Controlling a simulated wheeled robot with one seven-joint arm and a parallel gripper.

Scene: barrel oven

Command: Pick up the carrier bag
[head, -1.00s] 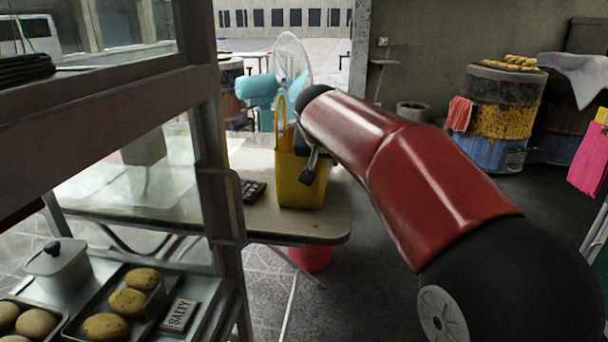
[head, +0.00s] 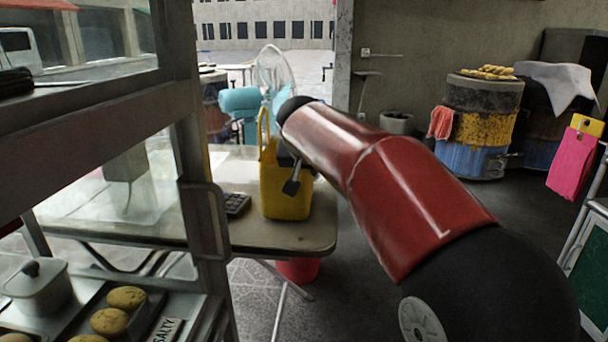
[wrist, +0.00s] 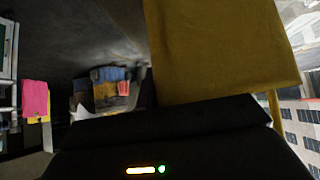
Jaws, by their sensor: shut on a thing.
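The yellow carrier bag (head: 284,195) is upright at the right end of the table in the head view, its loop handle rising at its upper left. Whether its base touches the table I cannot tell. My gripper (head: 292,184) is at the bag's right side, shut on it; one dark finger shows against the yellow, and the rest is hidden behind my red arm. In the wrist view the bag (wrist: 215,50) fills the upper right, close beyond the dark gripper body, and the fingertips are hidden.
The table (head: 300,238) carries a dark calculator-like object (head: 236,204) left of the bag. A turquoise fan (head: 275,85) stands behind. A glass-fronted food cabinet (head: 195,150) is close on the left. Barrel ovens (head: 482,125) stand at the back right; open floor lies between.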

